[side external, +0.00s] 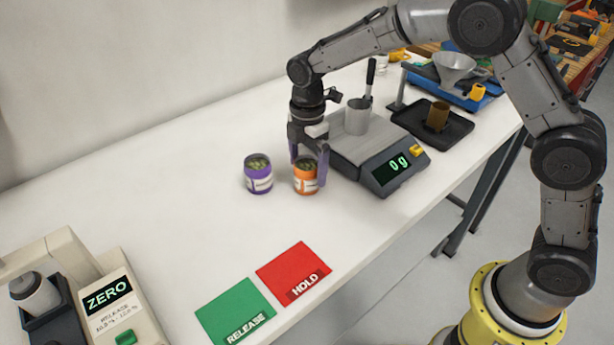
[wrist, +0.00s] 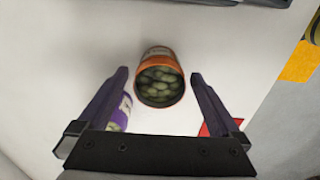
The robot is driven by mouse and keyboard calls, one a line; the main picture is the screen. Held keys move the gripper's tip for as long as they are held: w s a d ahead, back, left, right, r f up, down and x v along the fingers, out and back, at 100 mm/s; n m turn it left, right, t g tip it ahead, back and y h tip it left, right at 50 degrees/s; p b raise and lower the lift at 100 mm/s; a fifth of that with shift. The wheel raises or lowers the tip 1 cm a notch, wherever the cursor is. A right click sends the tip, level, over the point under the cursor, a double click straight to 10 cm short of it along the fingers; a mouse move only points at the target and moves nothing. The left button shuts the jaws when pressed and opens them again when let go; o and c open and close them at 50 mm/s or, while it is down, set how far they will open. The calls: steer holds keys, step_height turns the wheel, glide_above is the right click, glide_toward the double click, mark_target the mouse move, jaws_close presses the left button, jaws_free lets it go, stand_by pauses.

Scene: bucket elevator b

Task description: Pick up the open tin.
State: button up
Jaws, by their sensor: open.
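An orange open tin (side external: 306,178) with a white label stands upright on the white table. A purple open tin (side external: 258,175) with green contents stands just left of it. My gripper (side external: 308,172) is open and pointing down, with its fingers around the upper part of the orange tin in the side view. In the wrist view, my gripper's fingers (wrist: 158,82) spread to either side of the orange tin (wrist: 160,77), whose mouth shows green round contents. The purple tin (wrist: 122,113) is partly hidden behind the left finger there.
A scale (side external: 375,155) reading "0 g" with a metal cup (side external: 357,117) stands close right of my gripper. Green RELEASE (side external: 236,310) and red HOLD (side external: 292,268) mats lie in front. A ZERO device (side external: 105,300) is front left. The table's left middle is clear.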

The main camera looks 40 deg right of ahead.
mark_target(307, 175)
steer(key=shift+f, duration=1.5)
steer(key=shift+c, duration=0.3)
steer(key=shift+r, duration=0.1)
jaws_close()
